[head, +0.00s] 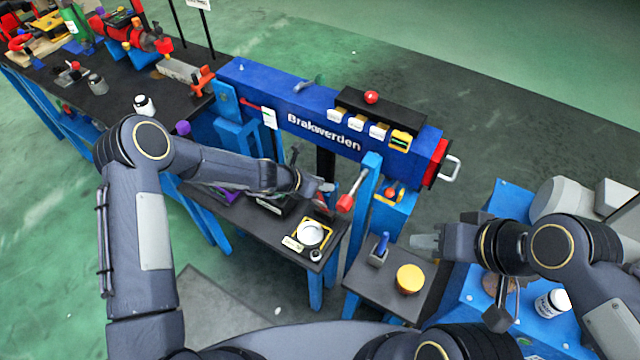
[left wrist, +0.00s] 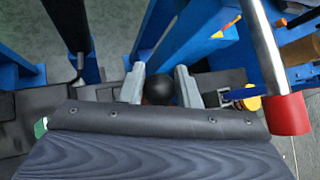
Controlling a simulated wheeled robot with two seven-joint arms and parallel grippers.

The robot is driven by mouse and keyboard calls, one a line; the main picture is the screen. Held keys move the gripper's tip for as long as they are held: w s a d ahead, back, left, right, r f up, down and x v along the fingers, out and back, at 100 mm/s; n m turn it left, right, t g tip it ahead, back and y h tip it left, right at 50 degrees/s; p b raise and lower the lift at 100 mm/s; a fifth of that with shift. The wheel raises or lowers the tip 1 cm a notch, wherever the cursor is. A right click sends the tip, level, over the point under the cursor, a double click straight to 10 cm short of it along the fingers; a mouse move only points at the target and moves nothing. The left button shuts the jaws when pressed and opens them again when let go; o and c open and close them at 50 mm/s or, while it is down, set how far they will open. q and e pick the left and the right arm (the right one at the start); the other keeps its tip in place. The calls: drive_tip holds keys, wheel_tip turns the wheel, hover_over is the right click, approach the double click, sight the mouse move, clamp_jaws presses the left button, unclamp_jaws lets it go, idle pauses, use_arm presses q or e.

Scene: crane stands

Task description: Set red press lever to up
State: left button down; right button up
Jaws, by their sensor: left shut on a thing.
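My left gripper (head: 326,188) is low over the dark bench below the blue machine. In the left wrist view its two grey fingers (left wrist: 160,86) are shut on a black ball knob (left wrist: 161,90), with a bit of red below it. The knob's stem is hidden, so I cannot tell which way it leans. A red-ended lever (head: 345,203) with a silver rod stands just right of the gripper, slanting; its red end is also in the left wrist view (left wrist: 287,115), apart from the fingers. My right gripper (head: 425,244) is by the small grey table; its finger gap is unclear.
The blue machine (head: 240,78) marked "Brakwerden" stands behind. A blue post (head: 361,195) rises close right of the left gripper. A round gauge (head: 310,233) lies on the bench. The small table holds a yellow knob (head: 410,278) and a blue-handled switch (head: 381,246).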

use_arm(q)
drive_tip(key=shift+w, duration=0.25)
drive_tip(key=c, duration=1.1)
unclamp_jaws()
drive_tip(key=shift+c, duration=0.2)
drive_tip(key=shift+d, duration=0.1)
drive_tip(key=v, duration=0.7)
drive_tip(key=shift+s+a+r+b, duration=0.2)
drive_tip(key=shift+a+r+b, duration=0.05)
drive_tip(key=shift+a+b, duration=0.05)
